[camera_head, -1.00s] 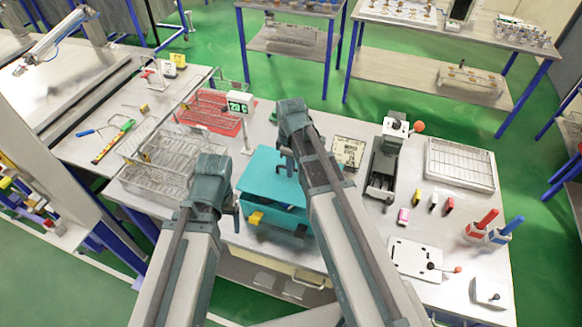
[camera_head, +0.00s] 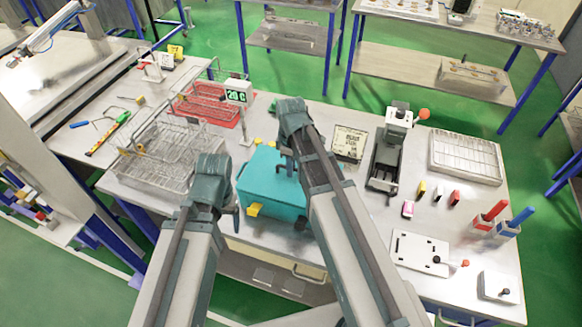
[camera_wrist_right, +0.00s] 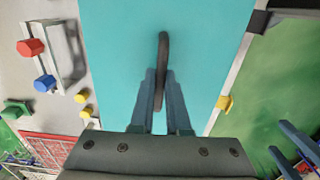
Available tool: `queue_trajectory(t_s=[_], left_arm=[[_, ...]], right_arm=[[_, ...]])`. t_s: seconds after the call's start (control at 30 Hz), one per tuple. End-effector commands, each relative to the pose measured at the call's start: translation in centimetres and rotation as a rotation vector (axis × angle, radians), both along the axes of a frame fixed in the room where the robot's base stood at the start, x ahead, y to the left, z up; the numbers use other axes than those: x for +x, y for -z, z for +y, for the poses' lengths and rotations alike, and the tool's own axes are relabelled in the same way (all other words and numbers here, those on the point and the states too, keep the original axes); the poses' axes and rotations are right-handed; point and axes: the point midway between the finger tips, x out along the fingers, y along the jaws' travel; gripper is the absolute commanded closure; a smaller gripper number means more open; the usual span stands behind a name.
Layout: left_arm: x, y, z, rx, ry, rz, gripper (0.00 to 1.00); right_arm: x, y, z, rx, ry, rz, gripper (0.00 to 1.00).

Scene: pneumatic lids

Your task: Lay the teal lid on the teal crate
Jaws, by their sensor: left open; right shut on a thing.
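The teal lid (camera_head: 276,168) is flat and lies over the teal crate (camera_head: 280,206) in the head view, with no clear gap between them. In the right wrist view the lid (camera_wrist_right: 115,50) fills the middle and hides the crate's inside. My right gripper (camera_head: 287,163) is shut on the lid's dark handle (camera_wrist_right: 162,50), which stands up between its fingers (camera_wrist_right: 158,95). A yellow latch (camera_head: 254,210) is on the crate's near left side. My left gripper (camera_head: 235,212) is open and empty, just left of the crate.
Wire baskets (camera_head: 165,160) and a red tray (camera_head: 208,103) are left of the crate. A display reading 20 (camera_head: 237,92) stands behind it. A printed plate (camera_head: 349,143) and a lever press (camera_head: 388,155) are to the right. My right arm hides some of the table.

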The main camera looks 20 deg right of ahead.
Motion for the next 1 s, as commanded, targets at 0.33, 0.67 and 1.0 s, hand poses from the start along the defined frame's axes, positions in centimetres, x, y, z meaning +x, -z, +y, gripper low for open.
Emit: queue_trajectory(t_s=[0.33,0.67,1.0], left_arm=[[0.0,0.0,0.0,0.0,0.0,0.0,0.24],[0.0,0.05,0.01,0.0,0.0,0.0,0.24],[0.0,0.52,0.0,0.0,0.0,0.0,0.24]], right_arm=[[-0.01,0.0,0.01,0.0,0.0,0.0,1.0],[-0.01,0.05,0.01,0.0,0.0,0.0,1.0],[-0.01,0.52,0.01,0.0,0.0,0.0,1.0]])
